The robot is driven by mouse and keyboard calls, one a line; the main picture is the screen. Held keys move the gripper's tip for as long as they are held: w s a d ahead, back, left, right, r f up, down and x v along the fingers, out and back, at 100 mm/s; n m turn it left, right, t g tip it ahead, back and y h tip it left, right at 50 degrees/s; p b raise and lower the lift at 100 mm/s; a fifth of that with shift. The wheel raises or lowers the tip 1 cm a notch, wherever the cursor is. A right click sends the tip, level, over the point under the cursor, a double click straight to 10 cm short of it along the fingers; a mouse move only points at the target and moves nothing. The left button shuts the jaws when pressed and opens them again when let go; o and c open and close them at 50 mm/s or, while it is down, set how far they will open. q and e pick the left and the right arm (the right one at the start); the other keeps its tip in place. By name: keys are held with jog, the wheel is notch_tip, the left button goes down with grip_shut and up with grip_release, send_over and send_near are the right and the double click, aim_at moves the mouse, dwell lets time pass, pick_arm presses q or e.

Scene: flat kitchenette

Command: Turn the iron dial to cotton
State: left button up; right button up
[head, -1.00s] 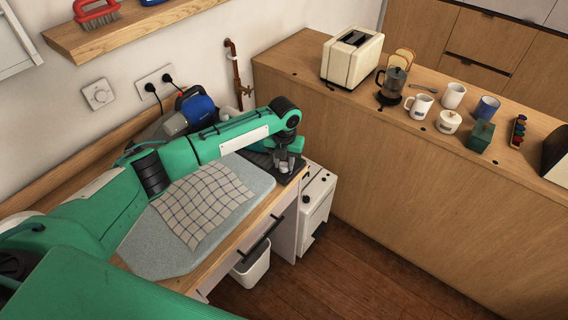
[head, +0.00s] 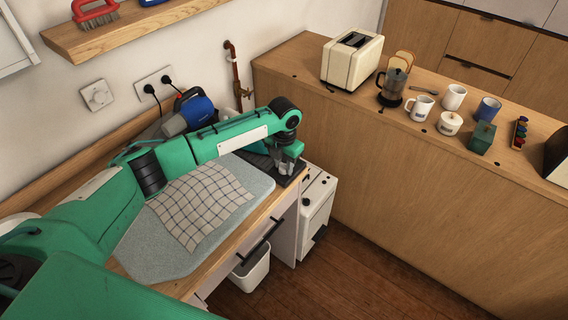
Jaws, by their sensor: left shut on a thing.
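My left gripper (head: 284,168) points down over the dark rest pad (head: 293,179) at the right end of the counter. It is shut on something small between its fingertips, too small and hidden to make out. A teal shape, possibly part of the iron (head: 254,152), shows just under my left forearm beside the gripper. The rest of it is hidden by my arm. I cannot see the dial or its marks, so its setting cannot be told. My right gripper is not in view.
A grey ironing surface (head: 150,249) with a checked cloth (head: 200,202) lies left of the gripper. A blue appliance (head: 198,111) stands behind my arm. A long wooden counter (head: 390,160) with a toaster (head: 351,61) and mugs is at the right. Open floor lies between.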

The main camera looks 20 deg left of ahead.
aim_at(284, 164)
pick_arm(q)
jog(key=o, duration=0.7)
jog(key=shift+r, duration=0.1)
notch_tip(284, 164, up, 14)
jog(key=b, duration=0.3)
jog(key=shift+b, duration=0.35)
jog(key=shift+f, duration=0.2)
